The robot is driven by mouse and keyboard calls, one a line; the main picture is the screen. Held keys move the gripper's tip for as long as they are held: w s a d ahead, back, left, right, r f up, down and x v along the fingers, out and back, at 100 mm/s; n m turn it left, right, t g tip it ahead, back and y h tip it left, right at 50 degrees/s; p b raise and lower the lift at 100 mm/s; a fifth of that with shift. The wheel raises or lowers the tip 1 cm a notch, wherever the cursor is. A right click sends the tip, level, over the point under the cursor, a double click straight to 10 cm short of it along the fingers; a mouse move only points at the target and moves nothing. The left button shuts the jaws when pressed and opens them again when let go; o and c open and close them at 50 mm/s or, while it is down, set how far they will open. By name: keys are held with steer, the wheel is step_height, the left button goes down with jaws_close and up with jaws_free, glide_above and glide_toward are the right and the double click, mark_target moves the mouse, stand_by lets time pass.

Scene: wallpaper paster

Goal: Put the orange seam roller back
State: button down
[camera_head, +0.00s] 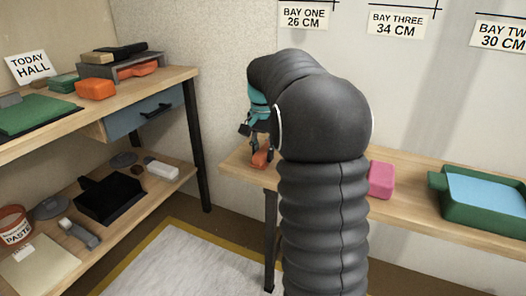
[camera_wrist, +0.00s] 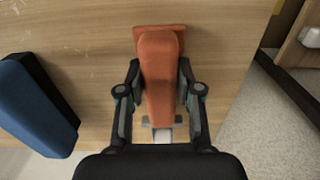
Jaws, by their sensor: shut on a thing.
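An orange tool, which looks like the seam roller (camera_wrist: 159,62), lies between the fingers of my gripper (camera_wrist: 160,98) in the wrist view. Its orange handle runs up the picture to a wider orange end, and a pale grey part shows at its lower end. The fingers are closed against both sides of the handle. In the head view, my gripper (camera_head: 262,150) is at the left end of the right-hand bench, with the orange roller (camera_head: 261,160) at or just above the wood. I cannot tell whether it touches the bench. My arm hides part of the bench.
A blue object (camera_wrist: 38,103) lies left of the roller in the wrist view. A pink block (camera_head: 381,180) and a green tray (camera_head: 480,205) are farther right on the bench. The left desk holds an orange block (camera_head: 96,89) and a grey tray (camera_head: 121,72) with an orange item.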

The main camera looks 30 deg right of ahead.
mark_target(263, 149)
steer(key=c, duration=0.8)
jaws_free()
steer(key=shift+o, duration=0.2)
steer(key=shift+f, duration=0.15)
steer(key=shift+f+b, duration=0.15)
steer(key=shift+b, duration=0.4)
step_height(263, 149, up, 14)
steer(key=p, duration=0.4)
steer(key=shift+w, duration=0.15)
